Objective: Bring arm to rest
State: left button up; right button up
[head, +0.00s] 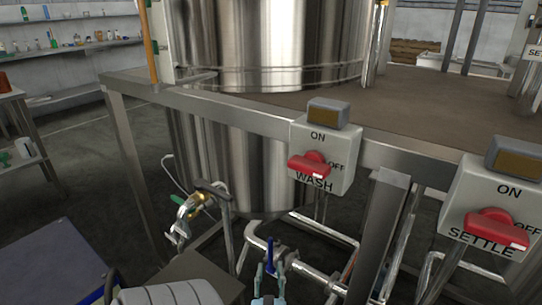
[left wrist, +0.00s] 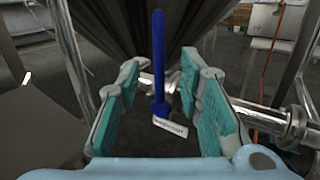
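My left gripper (head: 270,278) is low in the middle of the head view. In the left wrist view its two fingers with teal pads (left wrist: 170,115) stand apart, so it is open. A valve with an upright blue lever (head: 269,254) is just beyond the fingertips. In the left wrist view the blue lever (left wrist: 158,65) stands in line with the gap between the fingers, with a small white label (left wrist: 170,127) at its foot. No finger visibly grips the lever; whether one touches it I cannot tell. My right gripper is not in view.
A large steel tank (head: 270,40) stands behind a metal frame. The WASH switch box (head: 330,150) and SETTLE switch box (head: 480,215), with red handles, hang on the frame's rail. Metal pipes (head: 318,277) run beside the valve. A brass-and-green fitting (head: 190,207) is at left.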

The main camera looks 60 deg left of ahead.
pick_arm(q)
jog(key=v, duration=0.4)
dwell(0.4)
